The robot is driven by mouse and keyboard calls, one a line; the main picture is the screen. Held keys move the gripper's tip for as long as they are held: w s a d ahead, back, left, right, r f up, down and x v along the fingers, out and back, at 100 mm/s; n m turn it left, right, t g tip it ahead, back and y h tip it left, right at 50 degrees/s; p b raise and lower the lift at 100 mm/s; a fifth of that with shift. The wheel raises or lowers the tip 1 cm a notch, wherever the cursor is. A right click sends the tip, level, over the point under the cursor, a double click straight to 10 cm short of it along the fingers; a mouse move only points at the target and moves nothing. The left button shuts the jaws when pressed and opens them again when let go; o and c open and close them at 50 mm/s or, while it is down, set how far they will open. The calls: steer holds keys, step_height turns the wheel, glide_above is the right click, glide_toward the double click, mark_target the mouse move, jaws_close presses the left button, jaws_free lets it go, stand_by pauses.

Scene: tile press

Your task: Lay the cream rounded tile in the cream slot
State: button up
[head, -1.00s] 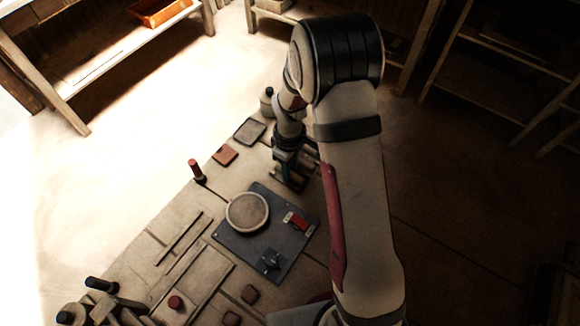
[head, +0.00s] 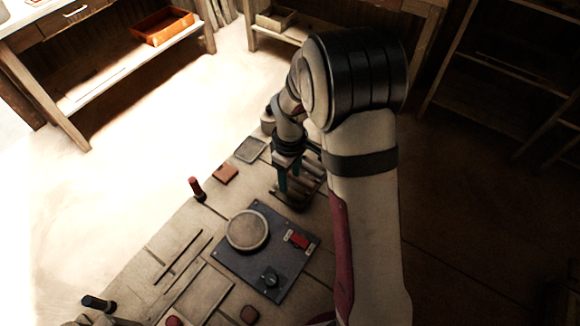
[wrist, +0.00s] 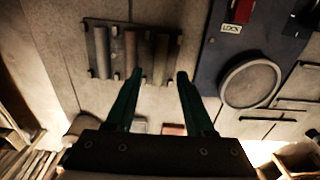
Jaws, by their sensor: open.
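My gripper (wrist: 159,76) is open, its two dark green fingers apart, over the near edge of a small rack (wrist: 101,52). Several long rounded pieces lie side by side in the rack. A paler piece (wrist: 161,48) shows ahead of the gap between the fingers; I cannot tell whether it is the cream rounded tile. Nothing is seen held. In the head view my gripper (head: 294,182) is at the rack, which it partly hides. I cannot make out a cream slot in either view.
A dark blue plate (head: 240,265) bears a round disc (head: 247,230), a red switch (head: 299,239) and a black knob (head: 270,277). A grey square tray (head: 250,149), a reddish tile (head: 225,173) and a red-topped handle (head: 196,187) stand behind. A shallow frame (head: 205,290) lies front left.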

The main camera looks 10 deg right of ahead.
mark_target(290, 190)
steer(key=s+r+m, duration=0.4)
steer(key=s+r, duration=0.2)
steer(key=r, duration=0.7)
steer(key=s+a+r+m+y, duration=0.1)
steer(key=s+m, duration=0.4)
steer(key=s, duration=0.4)
steer(key=s+a+r+m, duration=0.1)
steer(key=s+m, duration=0.4)
steer(key=s, duration=0.5)
steer(key=shift+s+r+m+y, duration=0.2)
steer(key=shift+r+m+y, duration=0.1)
steer(key=shift+r+y, duration=0.1)
